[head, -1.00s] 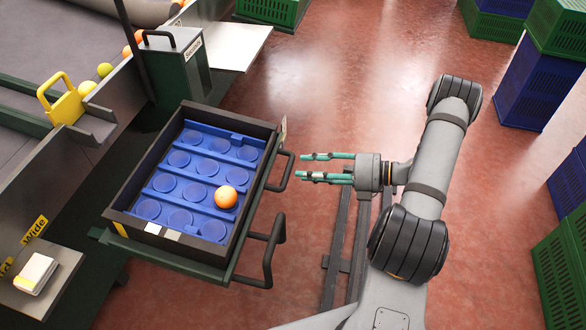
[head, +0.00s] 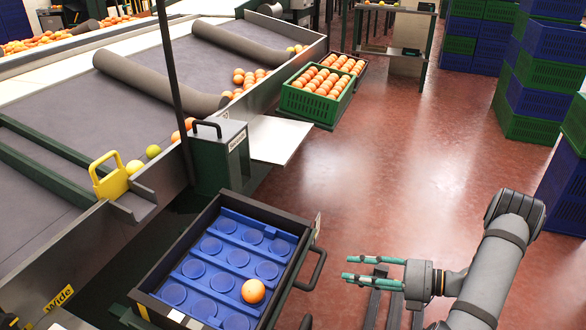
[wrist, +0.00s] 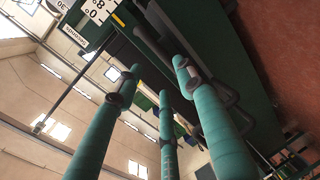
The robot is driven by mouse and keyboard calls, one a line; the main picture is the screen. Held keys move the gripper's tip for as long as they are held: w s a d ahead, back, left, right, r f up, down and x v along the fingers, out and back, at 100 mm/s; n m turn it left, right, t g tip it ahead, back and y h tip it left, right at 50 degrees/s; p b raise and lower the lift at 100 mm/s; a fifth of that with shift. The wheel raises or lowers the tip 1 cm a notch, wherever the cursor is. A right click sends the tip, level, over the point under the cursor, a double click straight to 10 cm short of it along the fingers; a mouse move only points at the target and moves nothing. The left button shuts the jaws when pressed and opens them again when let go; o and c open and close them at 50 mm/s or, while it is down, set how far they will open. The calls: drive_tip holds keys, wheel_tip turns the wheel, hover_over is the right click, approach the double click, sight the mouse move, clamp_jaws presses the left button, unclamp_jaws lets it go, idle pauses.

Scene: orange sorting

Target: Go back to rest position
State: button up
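My gripper (head: 348,268) is to the right of the blue tray (head: 196,236), beyond the tray's handle. Its teal fingers point left toward the tray in the head view. They are spread apart and empty. In the wrist view, the fingers (wrist: 160,85) also stand apart with nothing between them. One orange (head: 253,291) sits in a round pocket at the tray's near right. The tray's other visible pockets are empty.
A dark handle (head: 311,268) juts from the tray's right side, close to my fingertips. A grey conveyor (head: 150,95) with a yellow gate (head: 108,175) lies left. A green crate of oranges (head: 317,90) stands behind. Stacked crates (head: 550,75) stand right. Red floor (head: 400,160) is open between.

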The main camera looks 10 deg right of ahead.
sight(318, 267)
drive_tip(key=x, duration=1)
drive_tip(key=shift+a+f, duration=0.1)
drive_tip(key=shift+a, duration=0.05)
drive_tip(key=shift+r, duration=0.55)
